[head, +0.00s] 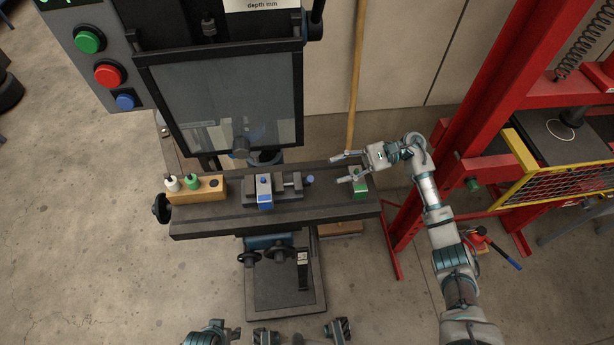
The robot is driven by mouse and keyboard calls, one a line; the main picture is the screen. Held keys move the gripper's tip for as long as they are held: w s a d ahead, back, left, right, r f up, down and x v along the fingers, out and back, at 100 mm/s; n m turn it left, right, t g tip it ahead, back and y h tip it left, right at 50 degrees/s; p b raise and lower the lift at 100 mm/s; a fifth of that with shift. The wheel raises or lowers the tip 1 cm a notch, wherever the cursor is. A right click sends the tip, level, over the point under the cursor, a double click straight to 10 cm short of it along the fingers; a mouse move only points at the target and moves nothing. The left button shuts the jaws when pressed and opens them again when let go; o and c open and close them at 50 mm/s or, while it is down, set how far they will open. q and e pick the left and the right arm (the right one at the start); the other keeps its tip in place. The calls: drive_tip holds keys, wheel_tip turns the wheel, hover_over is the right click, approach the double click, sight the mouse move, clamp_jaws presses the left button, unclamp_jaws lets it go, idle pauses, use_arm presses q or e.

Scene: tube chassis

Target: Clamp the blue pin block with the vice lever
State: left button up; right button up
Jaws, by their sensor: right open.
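The blue pin block (264,195) sits in the dark grey vice (285,188) on the machine table, between the vice's jaws. A short rod with a blue knob (310,180), which looks like the vice lever, sticks out at the vice's right end. My right gripper (337,169) is open and empty, with its fingers spread and pointing left. In the picture it lies to the right of the blue knob and apart from it. Its height above the table is hard to tell.
A wooden holder (210,190) with white and green pieces stands at the table's left. A green block (360,189) is near my right gripper. The machine's clear guard (220,100) hangs behind the vice. A red press frame (480,140) stands to the right.

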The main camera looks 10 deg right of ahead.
sight(309, 179)
drive_tip(key=shift+p+x, duration=0.65)
drive_tip(key=shift+x, duration=3.9)
drive_tip(key=shift+f, duration=0.1)
drive_tip(key=c, duration=0.7)
use_arm(q)
drive_tip(key=x, duration=0.4)
drive_tip(key=shift+s+d, duration=0.25)
drive_tip(key=shift+s, duration=0.1)
use_arm(e)
drive_tip(key=shift+d, duration=0.15)
clamp_jaws()
